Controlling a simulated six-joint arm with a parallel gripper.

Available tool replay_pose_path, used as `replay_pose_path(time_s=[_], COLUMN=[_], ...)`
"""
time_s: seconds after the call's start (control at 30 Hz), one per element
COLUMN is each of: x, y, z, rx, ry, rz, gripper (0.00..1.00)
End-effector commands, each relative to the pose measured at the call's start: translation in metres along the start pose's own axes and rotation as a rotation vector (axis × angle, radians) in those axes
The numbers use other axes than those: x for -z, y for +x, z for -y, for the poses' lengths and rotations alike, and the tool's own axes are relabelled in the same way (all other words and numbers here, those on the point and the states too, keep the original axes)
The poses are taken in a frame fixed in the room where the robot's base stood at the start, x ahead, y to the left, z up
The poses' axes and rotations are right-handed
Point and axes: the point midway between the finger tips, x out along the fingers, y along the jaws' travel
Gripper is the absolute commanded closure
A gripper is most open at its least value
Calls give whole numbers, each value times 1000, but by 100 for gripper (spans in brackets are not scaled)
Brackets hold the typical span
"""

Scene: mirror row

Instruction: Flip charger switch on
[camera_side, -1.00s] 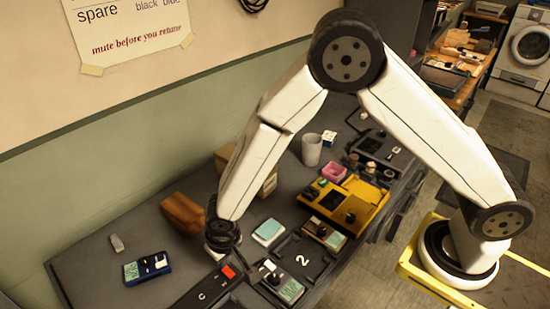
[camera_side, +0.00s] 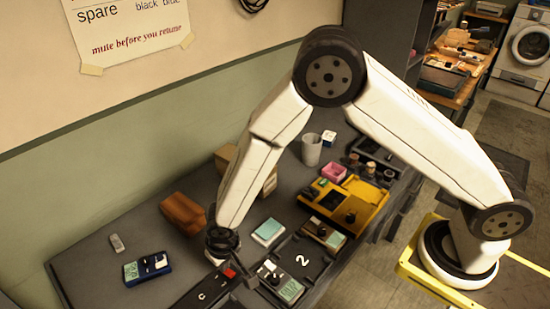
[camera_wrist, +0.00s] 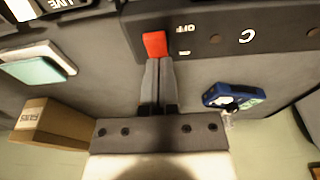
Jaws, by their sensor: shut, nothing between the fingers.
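The charger is a long dark bar with white letters (camera_side: 204,293) at the front edge of the bench. It also fills the top of the wrist view (camera_wrist: 215,38), where an "OFF" mark shows beside its red switch (camera_wrist: 155,44). The red switch also shows in the side view (camera_side: 230,271). My gripper (camera_wrist: 158,62) is shut and empty. In the wrist view its fingertips overlap the near edge of the red switch; I cannot tell whether they touch it. In the side view the fingertips are hard to make out.
A blue device (camera_side: 147,268) lies to the left, and a brown pouch (camera_side: 184,213) behind. A teal-topped box (camera_side: 268,232), a grey box with knobs (camera_side: 280,283) and a yellow unit (camera_side: 345,205) stand to the right. A cardboard box (camera_wrist: 53,124) is near my gripper.

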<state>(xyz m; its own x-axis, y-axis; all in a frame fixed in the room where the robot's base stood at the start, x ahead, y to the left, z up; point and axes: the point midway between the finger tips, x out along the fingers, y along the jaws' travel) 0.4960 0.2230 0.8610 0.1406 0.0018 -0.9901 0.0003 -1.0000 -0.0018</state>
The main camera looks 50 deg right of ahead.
Motion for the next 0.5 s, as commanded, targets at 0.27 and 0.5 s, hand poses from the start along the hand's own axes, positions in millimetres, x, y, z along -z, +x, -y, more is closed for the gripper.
replay_pose_path(time_s=[0.27,0.5], x=[-4,-12], y=[0,-3], z=[-1,-1], rx=[-2,-2], ry=[-1,0], rz=[4,4], gripper=[100,100])
